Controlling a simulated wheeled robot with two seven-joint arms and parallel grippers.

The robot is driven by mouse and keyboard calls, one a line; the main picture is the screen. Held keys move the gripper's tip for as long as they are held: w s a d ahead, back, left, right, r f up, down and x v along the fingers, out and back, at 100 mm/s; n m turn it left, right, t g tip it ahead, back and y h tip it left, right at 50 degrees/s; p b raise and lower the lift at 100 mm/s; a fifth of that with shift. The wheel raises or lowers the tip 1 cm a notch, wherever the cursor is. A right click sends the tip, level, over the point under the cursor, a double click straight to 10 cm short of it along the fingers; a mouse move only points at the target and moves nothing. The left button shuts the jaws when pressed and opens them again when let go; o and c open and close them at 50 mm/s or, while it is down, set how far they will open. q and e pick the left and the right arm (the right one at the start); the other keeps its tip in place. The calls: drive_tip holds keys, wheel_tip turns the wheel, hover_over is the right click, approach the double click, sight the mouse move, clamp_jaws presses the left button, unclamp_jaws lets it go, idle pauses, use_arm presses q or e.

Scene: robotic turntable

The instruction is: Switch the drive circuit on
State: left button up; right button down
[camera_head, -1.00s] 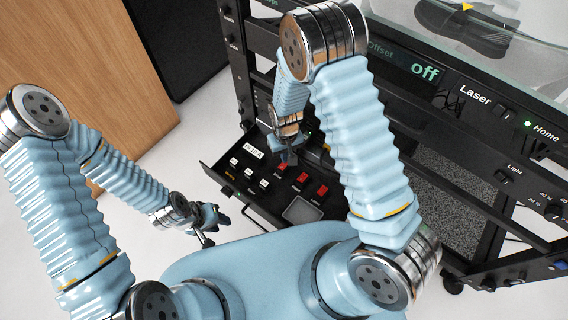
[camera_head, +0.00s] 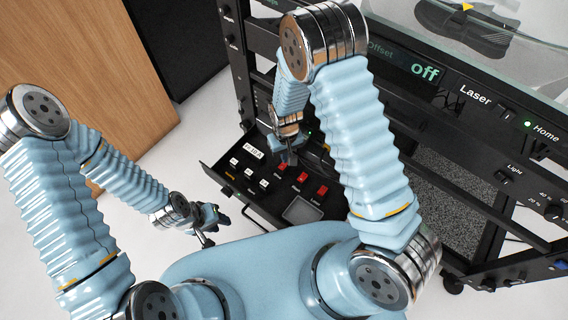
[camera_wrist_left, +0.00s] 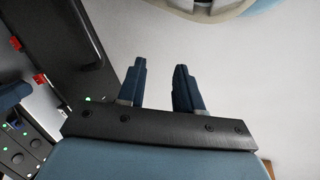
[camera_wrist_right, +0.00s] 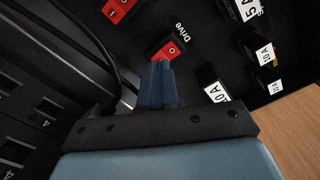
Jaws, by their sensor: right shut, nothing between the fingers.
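The red Drive switch (camera_wrist_right: 168,48) is on a black panel in the right wrist view, with its "Drive" label beside it and a "0" mark showing. It also shows as a small red rocker (camera_head: 282,167) in the head view. My right gripper (camera_wrist_right: 162,70) is shut and empty, its fingertips just at the switch's near end. I cannot tell whether they touch it. In the head view my right gripper (camera_head: 290,157) hangs over the panel. My left gripper (camera_wrist_left: 160,82) is open and empty over the floor, left of the drawer, also in the head view (camera_head: 218,216).
A second red switch (camera_wrist_right: 118,8) is on the same panel. White-labelled breakers (camera_wrist_right: 216,92) sit close to my right fingers. The open black drawer (camera_head: 262,212) juts from the rack. A wooden cabinet (camera_head: 90,70) stands at the left.

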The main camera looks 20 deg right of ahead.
drive_tip(key=shift+f+b, duration=0.8)
drive_tip(key=shift+f, duration=0.2)
idle(0.7)
drive_tip(key=shift+r, duration=0.15)
wheel_tip(320, 180, up, 7)
drive_tip(key=p, duration=0.5)
idle(0.6)
